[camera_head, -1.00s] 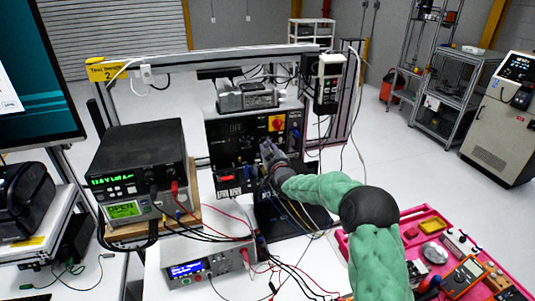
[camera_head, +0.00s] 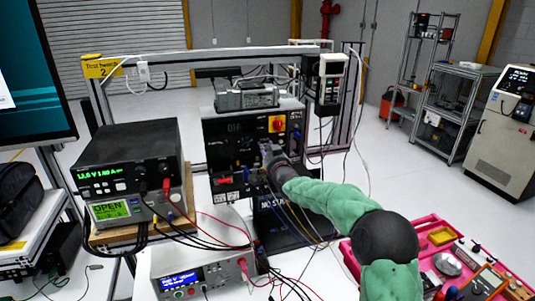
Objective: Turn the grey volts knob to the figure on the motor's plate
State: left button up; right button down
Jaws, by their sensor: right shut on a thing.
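The black test panel (camera_head: 225,140) stands at the middle of the bench, with a red and yellow switch (camera_head: 277,124) at its upper right. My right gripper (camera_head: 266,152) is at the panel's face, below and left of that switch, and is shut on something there. The gripper hides what it holds; I cannot make out the grey volts knob or its marks. A grey boxed device (camera_head: 247,98) sits on top of the panel. I cannot read a motor plate. My left gripper is not in view.
Stacked instruments (camera_head: 128,165) with lit displays stand left of the panel. A white supply (camera_head: 200,275) is in front, with red and black leads crossing below my arm. A pink tray (camera_head: 440,225) of tools lies at lower right. A metal frame surrounds the panel.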

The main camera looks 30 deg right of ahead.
jog(key=shift+a+f, duration=0.1)
jog(key=shift+f, duration=0.3)
jog(key=c, duration=1.1)
grip_release()
jog(key=shift+c, duration=0.2)
jog(key=shift+o, duration=0.4)
jog(key=shift+r, duration=0.25)
jog(key=shift+s, duration=0.1)
jog(key=v, duration=1.1)
jog(key=shift+s, duration=0.4)
